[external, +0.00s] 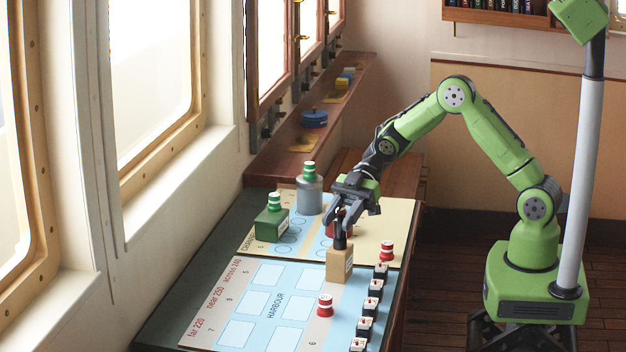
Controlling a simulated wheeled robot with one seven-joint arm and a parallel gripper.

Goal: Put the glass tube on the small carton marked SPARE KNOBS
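A small tan carton (339,267) stands upright on the chart, with a pale label on its right side too small to read. A dark upright cylinder (340,240) shows at the carton's top. I cannot tell for sure that it is the glass tube. My gripper (342,214) points down right above the dark cylinder, its fingers at or around the cylinder's upper end. Dark fingers and dark cylinder merge, so whether they grip it is unclear.
A red piece (331,230) is partly hidden behind the carton. Red knobs (325,305) (387,250) stand nearby. Several small black-and-white blocks (370,306) line the right edge.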

